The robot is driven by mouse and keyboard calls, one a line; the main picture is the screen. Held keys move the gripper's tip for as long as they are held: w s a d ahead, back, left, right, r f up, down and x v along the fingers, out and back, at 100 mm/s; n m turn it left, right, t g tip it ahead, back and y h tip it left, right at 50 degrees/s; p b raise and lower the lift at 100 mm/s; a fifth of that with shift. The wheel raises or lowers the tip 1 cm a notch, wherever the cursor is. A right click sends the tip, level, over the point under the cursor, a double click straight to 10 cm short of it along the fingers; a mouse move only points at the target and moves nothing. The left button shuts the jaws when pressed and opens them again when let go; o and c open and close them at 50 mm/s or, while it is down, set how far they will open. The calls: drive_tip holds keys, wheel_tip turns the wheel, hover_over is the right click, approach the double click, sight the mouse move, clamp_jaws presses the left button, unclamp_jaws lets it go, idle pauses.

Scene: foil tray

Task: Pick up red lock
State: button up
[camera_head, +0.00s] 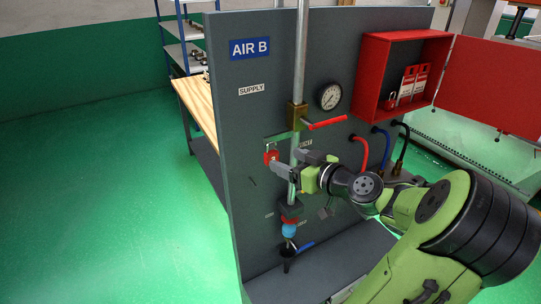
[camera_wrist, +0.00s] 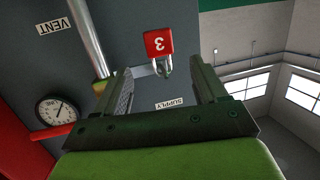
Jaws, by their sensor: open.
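A red lock (camera_head: 271,157) hangs from a metal bracket on the grey panel, left of the vertical pipe. In the wrist view the red lock (camera_wrist: 158,43) shows a white 3 upside down, with its shackle on the bracket (camera_wrist: 144,70). My gripper (camera_head: 292,164) is close to the right of the lock in the head view. In the wrist view my gripper (camera_wrist: 160,72) is open and empty, and the lock lies beyond the fingertips, roughly in line with the gap. I cannot tell the exact distance.
A valve with a red handle (camera_head: 327,123) sits on the pipe (camera_head: 300,60) above my gripper. A gauge (camera_head: 329,97) is right of it. An open red box (camera_head: 367,75) holds another red padlock (camera_head: 390,100) and tags. Hoses (camera_head: 362,150) hang lower right.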

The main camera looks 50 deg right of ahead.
sight(274, 154)
drive_tip(key=x, duration=0.4)
drive_tip(key=p+x, duration=0.1)
drive_tip(key=x, duration=0.3)
drive_tip(key=shift+w+f, duration=0.25)
drive_tip(key=shift+w, duration=0.05)
drive_tip(key=shift+w+d+f, duration=0.15)
drive_tip(key=shift+w+f, duration=0.05)
drive_tip(key=shift+w, duration=0.2)
drive_tip(key=shift+s, duration=0.15)
drive_tip(key=shift+c, duration=1)
drive_tip(key=c, duration=0.9)
drive_tip(key=shift+o, duration=0.2)
drive_tip(key=shift+r, duration=0.1)
drive_tip(key=shift+r, duration=0.2)
drive_tip(key=f+v, duration=0.1)
drive_tip(key=v, duration=0.5)
drive_tip(key=f+b+v, duration=0.1)
drive_tip(key=v, duration=0.5)
drive_tip(key=f+b+v, duration=0.1)
drive_tip(key=v, duration=0.4)
drive_tip(key=shift+s+a, duration=0.2)
drive_tip(key=shift+s, duration=0.5)
